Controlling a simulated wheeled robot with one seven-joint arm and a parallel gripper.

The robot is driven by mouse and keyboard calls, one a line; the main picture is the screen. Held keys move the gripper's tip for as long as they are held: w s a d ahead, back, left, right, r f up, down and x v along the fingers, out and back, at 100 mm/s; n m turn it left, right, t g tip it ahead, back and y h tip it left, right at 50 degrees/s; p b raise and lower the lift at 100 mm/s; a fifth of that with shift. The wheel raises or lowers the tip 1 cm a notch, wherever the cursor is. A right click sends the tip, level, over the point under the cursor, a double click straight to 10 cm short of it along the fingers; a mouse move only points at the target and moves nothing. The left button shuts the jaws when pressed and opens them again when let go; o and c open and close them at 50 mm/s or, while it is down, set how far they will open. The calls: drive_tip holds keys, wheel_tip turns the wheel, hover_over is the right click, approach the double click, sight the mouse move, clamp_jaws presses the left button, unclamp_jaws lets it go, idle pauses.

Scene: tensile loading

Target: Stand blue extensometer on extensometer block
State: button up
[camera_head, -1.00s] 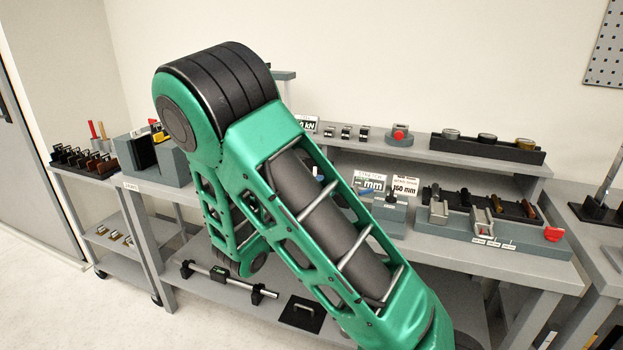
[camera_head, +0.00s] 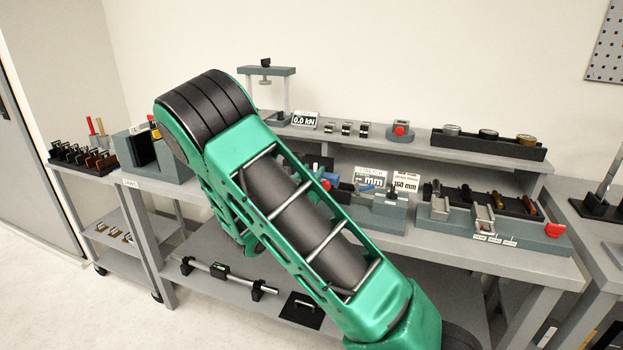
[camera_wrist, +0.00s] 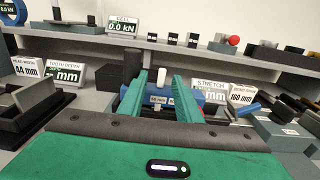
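My gripper (camera_wrist: 156,88) shows in the wrist view as two green fingers standing apart, with a gap between them and nothing clearly clamped. A blue body (camera_wrist: 160,98) with small labels lies beyond and between the fingers, with a white upright cylinder behind it; I cannot tell whether this is the blue extensometer. In the head view my arm hides the gripper. A small blue piece (camera_head: 363,187) shows there by the stretch sign. A grey block (camera_head: 390,212) with a dark upright piece stands right of it, probably the extensometer block; a labelled grey block also shows in the wrist view (camera_wrist: 284,130).
The stretch sign (camera_wrist: 211,91) and the 160 mm sign (camera_head: 406,181) stand behind the blocks. A raised shelf (camera_head: 440,158) runs along the back. A grey rack (camera_head: 488,233) with metal parts is at the right. A dark open bin (camera_wrist: 35,105) is at the left.

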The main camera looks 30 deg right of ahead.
drive_tip(key=shift+x, duration=1.3)
clamp_jaws()
drive_tip(key=shift+r, duration=0.15)
